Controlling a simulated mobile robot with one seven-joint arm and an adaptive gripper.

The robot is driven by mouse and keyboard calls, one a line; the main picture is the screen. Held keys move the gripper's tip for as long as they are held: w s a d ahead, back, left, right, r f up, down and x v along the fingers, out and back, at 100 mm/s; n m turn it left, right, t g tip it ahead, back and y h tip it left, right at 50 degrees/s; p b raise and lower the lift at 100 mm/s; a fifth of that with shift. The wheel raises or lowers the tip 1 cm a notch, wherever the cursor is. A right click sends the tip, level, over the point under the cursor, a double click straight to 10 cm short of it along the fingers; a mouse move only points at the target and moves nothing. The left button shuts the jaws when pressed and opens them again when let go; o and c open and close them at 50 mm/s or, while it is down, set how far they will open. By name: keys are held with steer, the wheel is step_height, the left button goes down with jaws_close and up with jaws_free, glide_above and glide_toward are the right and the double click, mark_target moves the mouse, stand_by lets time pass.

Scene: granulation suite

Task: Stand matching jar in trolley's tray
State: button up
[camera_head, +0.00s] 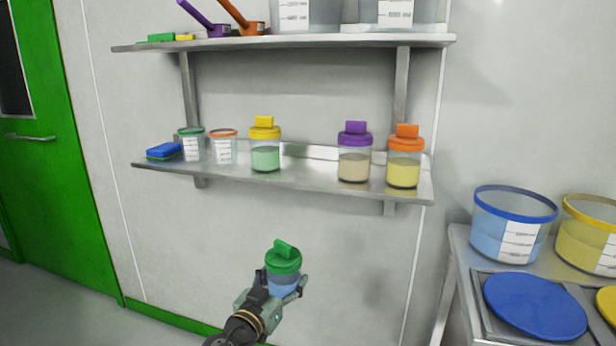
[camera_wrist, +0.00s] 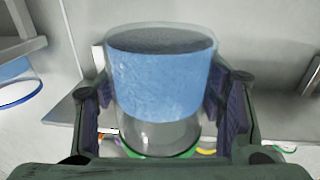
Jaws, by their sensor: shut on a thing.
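My gripper (camera_head: 283,290) is shut on a clear jar with a green lid (camera_head: 284,258) and blue contents, held in the air in front of the wall, below the lower shelf. In the wrist view the jar (camera_wrist: 160,85) sits between the two fingers (camera_wrist: 168,108), its blue contents at the picture's upper part and its green rim at the bottom. On the lower shelf stand a yellow-lidded jar (camera_head: 265,150) with pale green contents, a purple-lidded jar (camera_head: 354,160) with beige contents and an orange-lidded jar (camera_head: 404,165) with yellow contents. I cannot make out the trolley's tray.
The upper shelf (camera_head: 290,43) holds scoops and large containers. At right, a steel bench (camera_head: 465,245) carries a blue-rimmed bucket (camera_head: 513,228), a yellow bucket (camera_head: 592,235) and a blue lid (camera_head: 535,306).

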steer(key=s+d+f, duration=0.1)
steer(key=s+f, duration=0.1)
steer(key=f, duration=0.6)
steer(key=s+d+f+n+y+p, duration=0.1)
steer(key=s+d+f, duration=0.1)
steer(key=f, duration=0.7)
steer(key=s+d+f+y, duration=0.1)
steer(key=s+f, duration=0.3)
steer(key=f, duration=0.5)
steer(key=shift+s+d+f+t, duration=0.25)
steer(key=shift+d+t, duration=0.15)
steer(key=shift+d, duration=0.3)
